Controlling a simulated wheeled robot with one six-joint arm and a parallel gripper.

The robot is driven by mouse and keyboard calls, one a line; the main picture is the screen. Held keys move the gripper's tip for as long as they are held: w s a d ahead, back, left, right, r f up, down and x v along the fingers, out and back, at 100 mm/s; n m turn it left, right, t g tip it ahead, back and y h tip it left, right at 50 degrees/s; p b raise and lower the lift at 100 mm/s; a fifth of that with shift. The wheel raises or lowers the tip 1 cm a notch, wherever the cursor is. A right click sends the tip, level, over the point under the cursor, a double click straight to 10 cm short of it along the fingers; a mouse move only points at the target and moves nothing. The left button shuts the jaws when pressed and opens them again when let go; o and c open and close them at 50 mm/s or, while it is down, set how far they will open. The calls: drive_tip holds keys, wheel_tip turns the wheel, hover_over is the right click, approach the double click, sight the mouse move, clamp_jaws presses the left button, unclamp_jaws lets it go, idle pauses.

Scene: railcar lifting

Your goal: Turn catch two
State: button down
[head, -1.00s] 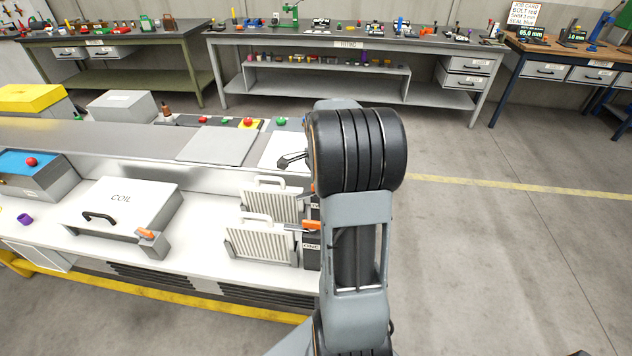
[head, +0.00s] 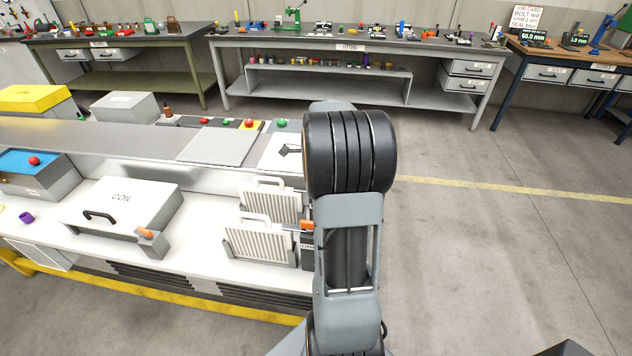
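Two white ribbed modules with top handles stand on the white bench shelf, one behind the other. The front one (head: 258,240) is beside a dark block with a label that seems to read ONE, and an orange catch (head: 306,225) sits on top of it. The rear one (head: 268,204) has its right end behind my arm, so catch two is hidden. A small dark part (head: 289,150), likely of my gripper, shows left of my arm over a white panel. The rest of my gripper is hidden, and its opening cannot be told.
A COIL box (head: 125,205) with a black handle and an orange catch (head: 147,233) stands left of the modules. A raised grey ledge (head: 110,135) runs behind them, with a red button (head: 249,123) at its back. The floor at right is clear.

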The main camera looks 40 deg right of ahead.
drive_tip(key=shift+r, duration=0.1)
idle(0.3)
drive_tip(key=c, duration=1.2)
unclamp_jaws()
drive_tip(key=shift+o, duration=0.2)
wheel_tip(320, 180, up, 14)
